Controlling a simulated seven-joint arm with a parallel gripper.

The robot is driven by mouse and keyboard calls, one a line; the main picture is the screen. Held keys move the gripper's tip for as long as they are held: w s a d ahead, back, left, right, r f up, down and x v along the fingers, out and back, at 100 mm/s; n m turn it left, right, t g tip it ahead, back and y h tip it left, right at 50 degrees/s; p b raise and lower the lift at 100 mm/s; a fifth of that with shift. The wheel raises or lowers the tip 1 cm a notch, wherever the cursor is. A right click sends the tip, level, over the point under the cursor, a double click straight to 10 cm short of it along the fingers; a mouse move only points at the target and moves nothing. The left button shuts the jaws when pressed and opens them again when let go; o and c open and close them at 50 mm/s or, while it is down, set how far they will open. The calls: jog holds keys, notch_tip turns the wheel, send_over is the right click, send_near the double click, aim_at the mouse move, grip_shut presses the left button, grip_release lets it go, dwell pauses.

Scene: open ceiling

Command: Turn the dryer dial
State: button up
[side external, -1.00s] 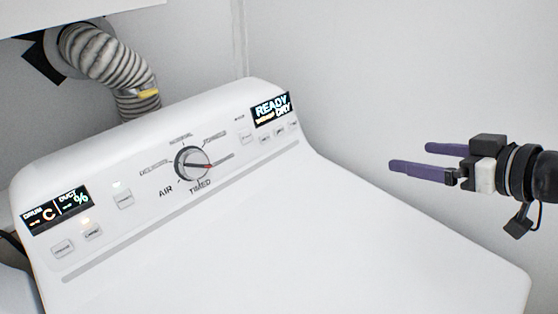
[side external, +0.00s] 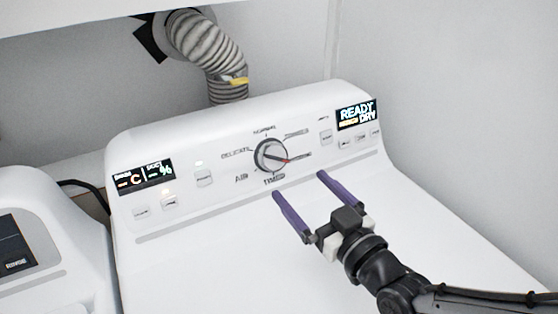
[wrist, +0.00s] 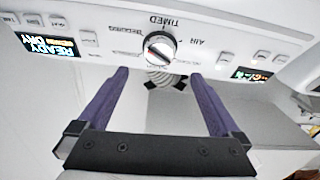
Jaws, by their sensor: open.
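The dryer dial (side external: 271,155) is a round silver-rimmed knob with a red pointer mark, on the white dryer's sloped control panel (side external: 228,172). In the side view the red mark points to the right and slightly down. My gripper (side external: 298,183) is open, with two purple fingers spread apart. The fingertips are in front of and below the dial, not touching it. In the wrist view the dial (wrist: 159,47) appears upside down, beyond and between the two fingertips (wrist: 158,72). The gap between the fingers is empty.
A lit display reading READY DRY (side external: 357,113) is on the panel's right, and another display (side external: 146,175) is on its left. Small buttons flank the dial. A ribbed duct (side external: 211,48) rises behind the dryer. Another white appliance (side external: 62,235) stands at the left. The dryer top is clear.

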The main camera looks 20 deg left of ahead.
aim_at(276, 160)
jog(key=x, duration=0.9)
jog(key=shift+w+a, duration=0.15)
jog(key=shift+f, duration=0.1)
jog(key=c, duration=1.3)
jog(key=shift+m, duration=0.5)
jog(key=m+h, duration=0.1)
jog(key=m, duration=0.2)
jog(key=m+t+h, duration=0.1)
jog(key=m, duration=0.3)
jog(key=shift+a+t+h, duration=0.15)
jog(key=shift+t+h, duration=0.15)
jog(key=m+h, duration=0.2)
jog(key=m, duration=0.4)
jog(key=shift+m+h, duration=0.4)
